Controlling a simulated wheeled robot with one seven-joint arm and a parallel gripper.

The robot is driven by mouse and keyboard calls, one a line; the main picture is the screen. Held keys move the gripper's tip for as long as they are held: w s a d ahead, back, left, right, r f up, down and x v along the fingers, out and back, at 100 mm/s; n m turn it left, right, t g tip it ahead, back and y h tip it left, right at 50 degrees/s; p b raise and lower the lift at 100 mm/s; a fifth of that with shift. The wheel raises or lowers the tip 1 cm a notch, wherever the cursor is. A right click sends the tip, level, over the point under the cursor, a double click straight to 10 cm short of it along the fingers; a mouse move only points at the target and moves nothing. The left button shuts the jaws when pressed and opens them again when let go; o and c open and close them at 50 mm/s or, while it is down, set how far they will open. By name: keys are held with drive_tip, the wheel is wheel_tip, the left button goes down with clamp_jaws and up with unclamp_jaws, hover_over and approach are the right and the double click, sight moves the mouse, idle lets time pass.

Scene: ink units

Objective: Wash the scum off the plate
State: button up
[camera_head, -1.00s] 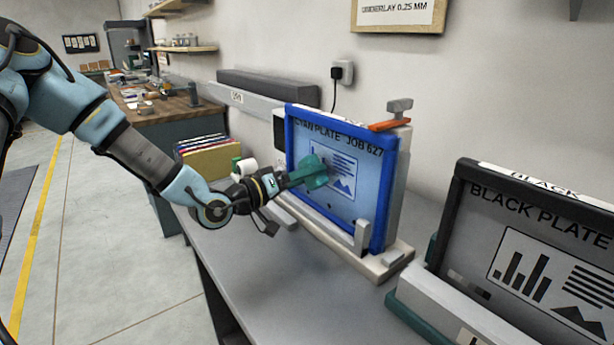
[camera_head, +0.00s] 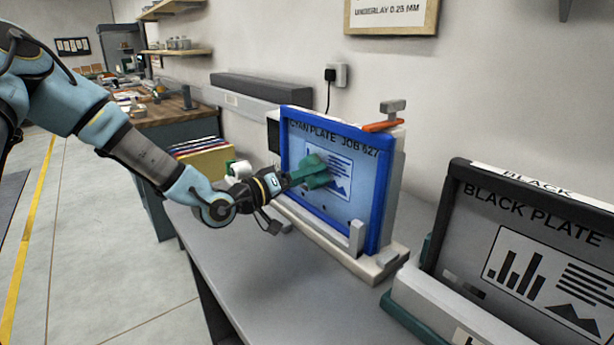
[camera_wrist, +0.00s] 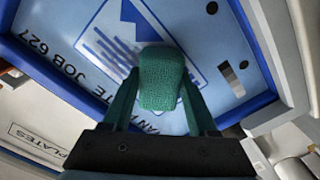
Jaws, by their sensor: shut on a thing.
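The cyan plate (camera_head: 352,200) stands upright in a blue frame (camera_head: 377,205) on a pale stand, marked "CYAN PLATE JOB 627". It also shows in the wrist view (camera_wrist: 222,50), with the printed picture and a few dark spots. My gripper (camera_head: 306,174) is shut on a green textured sponge-like pad (camera_wrist: 160,80), one green finger on each side of it. The pad is in front of the plate's printed picture and looks to be against its face, though contact is not certain. The pad and fingers hide part of the picture.
A black plate (camera_head: 530,250) in a dark frame stands at the right. An orange-handled tool (camera_head: 383,125) lies on top of the cyan stand. Yellow folders (camera_head: 205,160) and a white roll (camera_head: 240,170) are at the left. The grey bench front (camera_head: 270,285) is clear.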

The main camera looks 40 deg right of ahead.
sight(338, 174)
drive_tip(key=shift+s, duration=0.1)
drive_tip(key=shift+s+a+b, duration=0.2)
drive_tip(key=shift+s+b, duration=0.75)
drive_tip(key=shift+s, duration=3.55)
drive_tip(key=shift+w+d+r+p, duration=0.15)
drive_tip(key=shift+w+p, duration=0.1)
drive_tip(key=shift+w, duration=2.05)
drive_tip(key=shift+w+d+f+p, duration=0.1)
drive_tip(key=shift+w+d+p, duration=0.1)
drive_tip(key=shift+w, duration=2.1)
drive_tip(key=shift+a+r+p, duration=0.15)
drive_tip(key=shift+r+p, duration=0.4)
drive_tip(key=shift+r, duration=0.2)
drive_tip(key=shift+s+f, duration=0.15)
drive_tip(key=shift+s, duration=0.8)
drive_tip(key=shift+s+a+b, duration=0.2)
drive_tip(key=shift+s+b, duration=0.8)
drive_tip(key=shift+s, duration=2.65)
drive_tip(key=shift+w, duration=1.6)
drive_tip(key=shift+w+d+p, duration=0.2)
drive_tip(key=shift+w+p, duration=0.1)
drive_tip(key=shift+w, duration=1.2)
drive_tip(key=shift+w+d+p, duration=0.15)
drive_tip(key=shift+w+p, duration=0.15)
drive_tip(key=shift+w, duration=1.2)
